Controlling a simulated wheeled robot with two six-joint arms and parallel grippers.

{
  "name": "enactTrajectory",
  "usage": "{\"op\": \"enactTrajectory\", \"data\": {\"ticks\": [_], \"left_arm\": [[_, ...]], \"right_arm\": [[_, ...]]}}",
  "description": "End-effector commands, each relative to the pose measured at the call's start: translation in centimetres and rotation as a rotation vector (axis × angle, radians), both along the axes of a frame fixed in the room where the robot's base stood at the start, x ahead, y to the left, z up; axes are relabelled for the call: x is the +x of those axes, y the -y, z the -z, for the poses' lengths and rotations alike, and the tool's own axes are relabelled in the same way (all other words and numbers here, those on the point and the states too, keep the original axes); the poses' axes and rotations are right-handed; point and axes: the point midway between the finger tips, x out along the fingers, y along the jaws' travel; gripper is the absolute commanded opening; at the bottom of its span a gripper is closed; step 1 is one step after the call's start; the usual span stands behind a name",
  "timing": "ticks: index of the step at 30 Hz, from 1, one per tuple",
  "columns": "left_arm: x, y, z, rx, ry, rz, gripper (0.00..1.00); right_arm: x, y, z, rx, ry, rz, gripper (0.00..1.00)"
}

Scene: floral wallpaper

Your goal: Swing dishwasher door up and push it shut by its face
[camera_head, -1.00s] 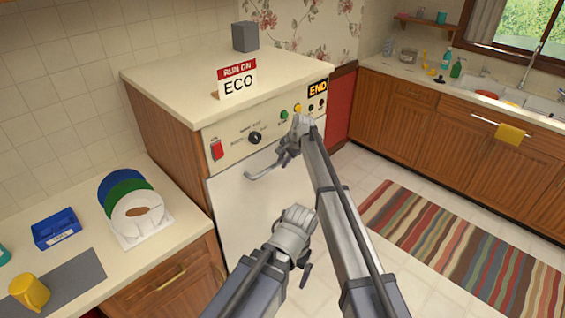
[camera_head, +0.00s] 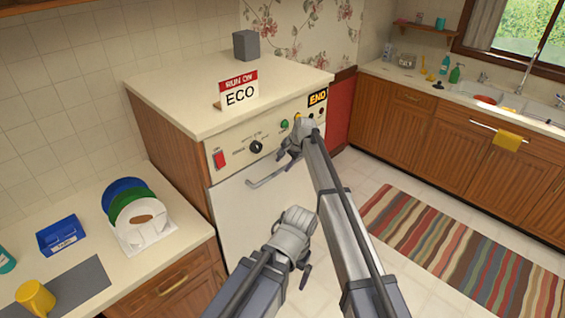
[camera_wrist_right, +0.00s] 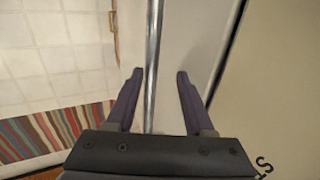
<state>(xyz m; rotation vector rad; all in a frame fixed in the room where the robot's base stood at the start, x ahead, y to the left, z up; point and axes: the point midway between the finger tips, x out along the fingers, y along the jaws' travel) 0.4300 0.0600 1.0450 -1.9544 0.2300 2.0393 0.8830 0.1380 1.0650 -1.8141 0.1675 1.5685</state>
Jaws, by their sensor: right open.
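The white dishwasher door (camera_head: 245,215) stands upright, or nearly so, below the control panel (camera_head: 240,148) in the head view. I cannot tell whether it is fully shut; a dark seam shows along its edge in the right wrist view. A metal bar handle (camera_head: 268,177) crosses its upper part. My right gripper (camera_head: 287,155) is at the right end of the handle, open. In the right wrist view the handle bar (camera_wrist_right: 153,60) runs between its two spread fingers. My left gripper (camera_head: 302,268) is lower, in front of the door; its fingers are mostly hidden.
A "RUN ON ECO" sign (camera_head: 239,92) and a grey block (camera_head: 245,45) stand on the dishwasher top. The left counter holds a plate rack (camera_head: 142,236), a blue box (camera_head: 60,235) and a yellow mug (camera_head: 35,298). A striped rug (camera_head: 460,250) lies on the floor at right.

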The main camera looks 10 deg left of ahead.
Motion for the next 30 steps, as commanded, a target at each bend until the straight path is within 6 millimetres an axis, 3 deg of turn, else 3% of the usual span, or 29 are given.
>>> {"op": "enactTrajectory", "data": {"ticks": [1,8,24,27,30], "left_arm": [[0.0,0.0,-1.4,0.0,0.0,-0.001,1.0],[0.0,0.0,-3.8,-0.001,0.0,-0.007,1.0],[0.0,0.0,-3.9,-0.002,0.0,-0.009,1.0],[0.0,0.0,-3.9,-0.002,0.0,-0.009,1.0],[0.0,0.0,-3.9,-0.002,0.0,-0.009,1.0]], "right_arm": [[-0.3,0.4,-1.4,-0.001,-0.001,0.001,0.52],[-1.1,1.5,-3.8,-0.003,-0.003,0.002,0.52],[-1.4,2.0,-3.9,-0.006,-0.004,-0.001,0.52],[-3.1,3.7,-3.7,-0.026,0.001,-0.02,0.52],[-6.9,7.6,-3.4,-0.08,0.008,-0.072,0.52]]}}
